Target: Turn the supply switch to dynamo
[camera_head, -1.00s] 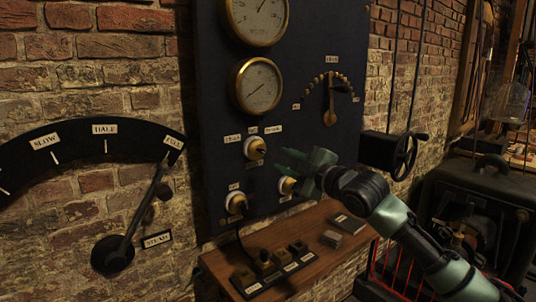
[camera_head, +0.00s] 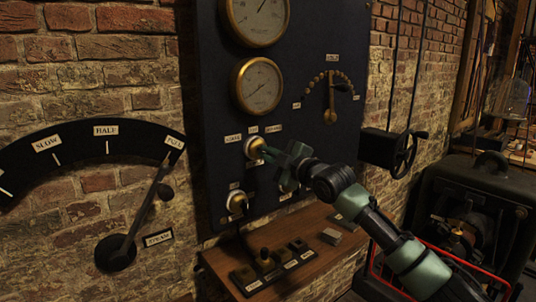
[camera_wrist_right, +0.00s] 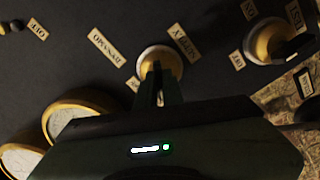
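The supply switch (camera_head: 255,148) is a round pale and brass knob on the dark panel, with small white labels around it. In the right wrist view the knob (camera_wrist_right: 160,60) is ahead of the fingers, with a label reading DYNAMO (camera_wrist_right: 103,47) to its upper left and a partly legible label (camera_wrist_right: 185,43) to its upper right. My right gripper (camera_head: 272,153) is at the knob from the right, its two dark fingers close together in front of it. The fingers cover part of the knob, so contact and grip are unclear. My left gripper is not in view.
A second knob (camera_head: 237,202) sits lower left on the panel. Two brass gauges (camera_head: 258,86) are above, and a dial lever (camera_head: 331,100) is at upper right. A wooden shelf (camera_head: 222,262) with small blocks is below. A crank wheel (camera_head: 404,157) stands at the right.

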